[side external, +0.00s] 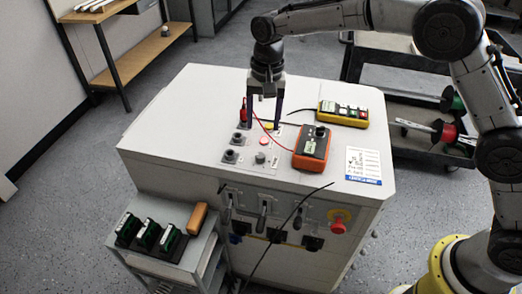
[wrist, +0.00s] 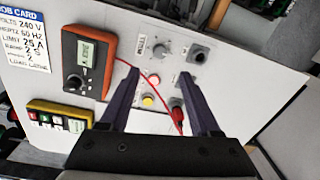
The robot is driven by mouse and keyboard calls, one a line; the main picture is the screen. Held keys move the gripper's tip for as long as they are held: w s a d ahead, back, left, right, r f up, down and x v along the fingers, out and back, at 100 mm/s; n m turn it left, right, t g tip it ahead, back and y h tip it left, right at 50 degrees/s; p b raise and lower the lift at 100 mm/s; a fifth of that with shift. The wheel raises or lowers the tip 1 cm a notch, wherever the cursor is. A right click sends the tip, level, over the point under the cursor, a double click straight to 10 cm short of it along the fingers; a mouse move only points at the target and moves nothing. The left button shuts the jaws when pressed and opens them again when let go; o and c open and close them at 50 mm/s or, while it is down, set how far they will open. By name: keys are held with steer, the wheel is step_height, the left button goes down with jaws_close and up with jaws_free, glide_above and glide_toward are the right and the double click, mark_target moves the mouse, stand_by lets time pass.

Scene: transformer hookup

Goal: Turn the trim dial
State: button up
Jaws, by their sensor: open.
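A light grey round knob (wrist: 160,50) with printed marks beside it appears to be the trim dial. It is on the white cabinet's top panel, and in the side view it shows at the front of the panel (side external: 261,158). My gripper (side external: 265,122) is open and points down over the back part of the panel. In the wrist view the fingertips (wrist: 158,74) are apart, with a red button (wrist: 154,79) and a yellow lamp (wrist: 148,100) seen between the fingers. The knob shows beyond the tips, with nothing gripped.
An orange meter (side external: 312,146) sits beside the panel, its red lead running to a red plug (wrist: 178,116) near the right finger. Dark sockets (side external: 230,156) line the panel's left. A yellow button box (side external: 343,114) lies behind. The cabinet top (side external: 180,110) is clear at left.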

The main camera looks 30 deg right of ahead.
mark_target(261, 155)
steer(key=f, duration=1.1)
steer(key=shift+w+a, duration=0.1)
steer(key=shift+a, duration=0.1)
steer(key=shift+r, duration=0.1)
jaws_close()
